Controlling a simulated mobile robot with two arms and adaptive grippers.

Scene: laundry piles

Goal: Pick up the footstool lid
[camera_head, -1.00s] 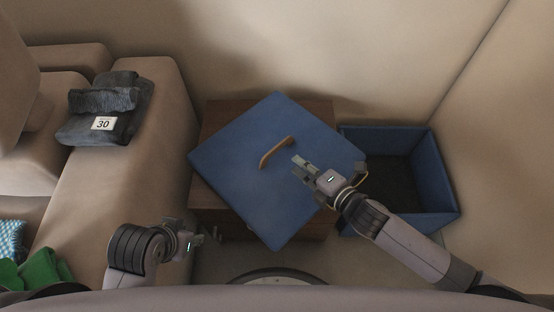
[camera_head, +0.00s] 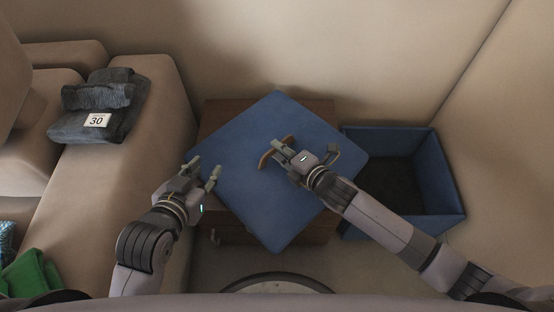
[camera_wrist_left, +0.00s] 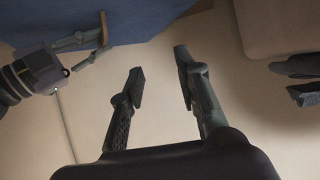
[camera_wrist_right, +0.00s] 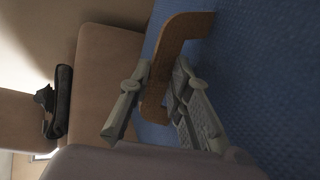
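The footstool lid (camera_head: 270,215) is a blue square panel, lying turned cornerwise on a brown wooden box. Its tan curved handle (camera_head: 266,160) is near the middle of its top. My right gripper (camera_head: 303,148) is at the handle with its fingers apart. In the right wrist view the handle (camera_wrist_right: 182,28) passes between the fingers (camera_wrist_right: 160,82); firm contact on both sides is not clear. My left gripper (camera_head: 202,170) is open and empty by the lid's left corner; its spread fingers (camera_wrist_left: 160,75) show in the left wrist view.
The brown wooden box (camera_head: 222,115) is under the lid. An open blue bin (camera_head: 452,180) stands on the right. A beige sofa (camera_head: 160,110) with dark folded cloth (camera_head: 85,122) marked 30 is on the left. Green cloth (camera_head: 30,275) lies at lower left.

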